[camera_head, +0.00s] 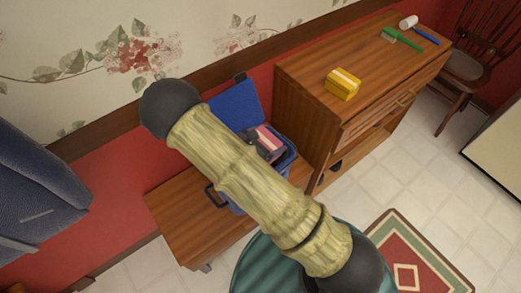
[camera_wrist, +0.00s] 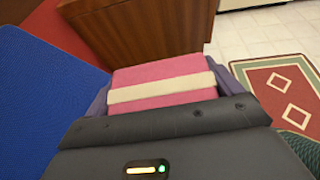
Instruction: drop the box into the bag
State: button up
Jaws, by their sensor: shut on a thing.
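The box is pink with a cream band and shows in the wrist view (camera_wrist: 160,76) and, partly, in the head view (camera_head: 268,136). My gripper (camera_wrist: 165,88) is shut on it, one finger on each side. In the head view my gripper (camera_head: 262,146) is mostly hidden behind my arm, over the bag. The bag is blue, like a cooler, with its lid (camera_head: 236,104) raised at the back and a dark handle on its left side. The lid also fills the left of the wrist view (camera_wrist: 45,95). The bag's inside is largely hidden, so the box's depth in it is unclear.
The bag stands on a low wooden bench (camera_head: 170,205) beside a taller wooden cabinet (camera_head: 300,85). On the cabinet lie a yellow box (camera_head: 342,84), a green brush (camera_head: 402,40) and a blue-handled mallet (camera_head: 408,22). A patterned rug (camera_head: 415,255) lies on the floor.

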jog(key=shift+s+a+f+b, duration=0.1)
jog(key=shift+a+f+b, duration=0.35)
jog(key=shift+a, duration=0.45)
jog(key=shift+s+a+r, duration=0.1)
jog(key=shift+a, duration=0.35)
notch_tip(320, 180, down, 6)
jog(key=b, duration=0.4)
jog(key=shift+b, duration=0.35)
jog(key=shift+s+d, duration=0.1)
jog(key=o, duration=0.9)
jog(key=shift+c, duration=0.2)
